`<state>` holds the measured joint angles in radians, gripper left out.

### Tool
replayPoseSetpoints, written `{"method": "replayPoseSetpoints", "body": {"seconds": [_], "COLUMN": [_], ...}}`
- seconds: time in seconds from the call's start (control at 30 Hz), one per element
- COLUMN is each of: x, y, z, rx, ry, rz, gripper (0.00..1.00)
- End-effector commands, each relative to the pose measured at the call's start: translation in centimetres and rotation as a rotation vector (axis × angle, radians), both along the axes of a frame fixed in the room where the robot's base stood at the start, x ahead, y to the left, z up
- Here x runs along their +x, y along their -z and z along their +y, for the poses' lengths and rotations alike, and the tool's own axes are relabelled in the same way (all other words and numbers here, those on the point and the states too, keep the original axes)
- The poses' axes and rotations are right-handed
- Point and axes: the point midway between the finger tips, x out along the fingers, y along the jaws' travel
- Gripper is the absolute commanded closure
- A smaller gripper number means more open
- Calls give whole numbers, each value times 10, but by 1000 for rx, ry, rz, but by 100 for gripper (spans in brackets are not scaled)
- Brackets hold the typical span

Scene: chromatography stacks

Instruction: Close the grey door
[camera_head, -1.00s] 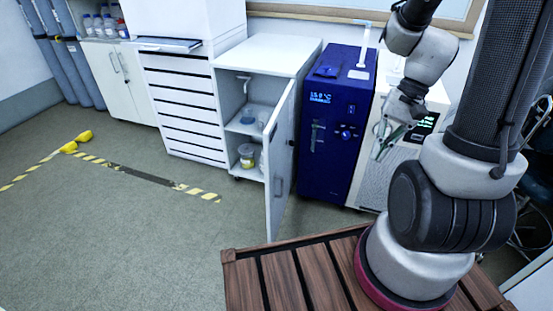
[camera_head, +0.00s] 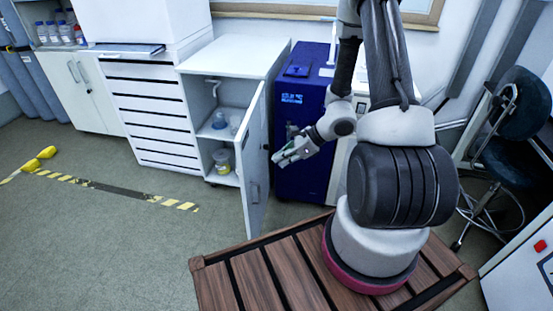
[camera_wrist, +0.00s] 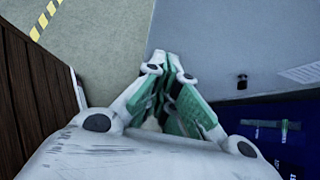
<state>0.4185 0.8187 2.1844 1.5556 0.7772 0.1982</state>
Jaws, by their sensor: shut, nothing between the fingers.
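The grey door (camera_head: 254,165) is hinged on a low white cabinet and stands open, swung out toward the wooden platform. My gripper (camera_head: 277,160) is shut and empty, just right of the door's outer face, at about handle height. In the wrist view, my gripper's closed fingertips (camera_wrist: 168,62) point at a pale grey panel (camera_wrist: 215,35), which looks like the door, near its free edge. I cannot tell whether they touch it. A handle (camera_head: 254,192) shows on the door's outer face in the head view.
The cabinet's open inside holds jars on shelves (camera_head: 222,160). A blue unit (camera_head: 300,110) stands close right of the cabinet. My base platform (camera_head: 230,285) lies in front. Free floor (camera_head: 110,240) with yellow-black tape lies to the left.

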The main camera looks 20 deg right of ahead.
Motion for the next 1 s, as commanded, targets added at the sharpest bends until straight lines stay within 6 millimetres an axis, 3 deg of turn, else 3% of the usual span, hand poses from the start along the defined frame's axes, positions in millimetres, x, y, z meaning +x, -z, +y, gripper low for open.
{"method": "replayPoseSetpoints", "body": {"seconds": [0.37, 0.6, 1.0], "x": [28, 45, 48], "y": [55, 53, 52], "z": [50, 75, 80], "rx": [0, 0, 0], "ry": [-6, -5, -3], "rz": [0, -2, -2], "gripper": [100, 100, 100]}}
